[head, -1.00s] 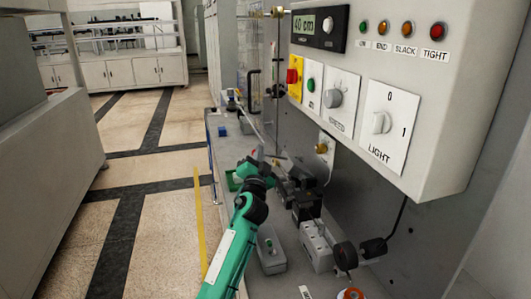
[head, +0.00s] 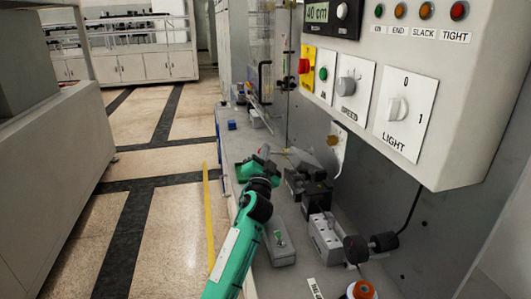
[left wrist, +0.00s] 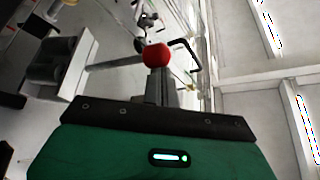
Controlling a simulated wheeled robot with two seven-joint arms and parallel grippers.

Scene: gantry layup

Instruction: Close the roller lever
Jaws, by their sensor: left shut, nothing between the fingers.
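A red ball knob (left wrist: 155,55) shows in the left wrist view, straight beyond my left gripper's fingertips. I cannot tell whether the tips touch the knob. In the head view my left gripper (head: 264,152) is over the bench, at the far end of the green arm, and the knob cannot be made out there. My right gripper is not in view.
The control panel (head: 398,110) overhangs the bench on the right. Black rollers (head: 357,248), a grey block (head: 326,238) and a grey box with a green button (head: 279,243) stand on the near bench. A black bent handle (head: 263,82) stands farther back. Open floor lies left.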

